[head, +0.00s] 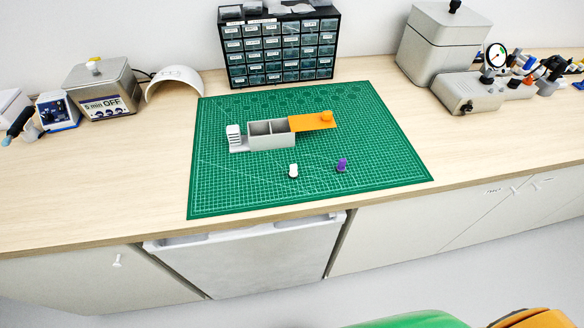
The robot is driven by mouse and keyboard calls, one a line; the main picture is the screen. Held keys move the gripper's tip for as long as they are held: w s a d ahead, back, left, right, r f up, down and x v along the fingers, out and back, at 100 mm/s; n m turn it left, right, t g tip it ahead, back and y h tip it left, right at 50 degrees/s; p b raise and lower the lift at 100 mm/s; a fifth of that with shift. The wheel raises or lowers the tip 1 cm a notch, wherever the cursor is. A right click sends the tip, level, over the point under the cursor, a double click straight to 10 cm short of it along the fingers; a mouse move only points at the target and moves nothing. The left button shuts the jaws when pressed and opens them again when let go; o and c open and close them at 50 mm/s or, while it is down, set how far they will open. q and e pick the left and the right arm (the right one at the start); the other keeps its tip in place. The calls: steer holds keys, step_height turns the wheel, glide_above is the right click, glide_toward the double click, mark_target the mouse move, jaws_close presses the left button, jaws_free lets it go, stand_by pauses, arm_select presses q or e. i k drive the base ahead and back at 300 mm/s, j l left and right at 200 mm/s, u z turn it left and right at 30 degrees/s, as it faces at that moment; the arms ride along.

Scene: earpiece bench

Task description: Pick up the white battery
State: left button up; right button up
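A small white piece (293,171), which looks like the white battery, stands on the green cutting mat (240,195), near the mat's front middle. A purple piece (341,165) stands to its right on the mat, a short way apart. Neither of my grippers is in the head view.
A black drawer cabinet (279,52) stands behind the mat. A grey box labelled "5 min OFF" (103,91) and a white curved shell (175,83) are at left. A grey machine with a gauge (468,93) is at right. The mat's front is mostly clear.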

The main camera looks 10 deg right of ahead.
mark_target(293, 174)
steer(key=j+z, duration=0.2)
steer(key=z, duration=0.2)
steer(key=j+z, duration=0.25)
steer(key=z, duration=0.15)
steer(key=j+z, duration=0.25)
steer(key=z, duration=0.15)
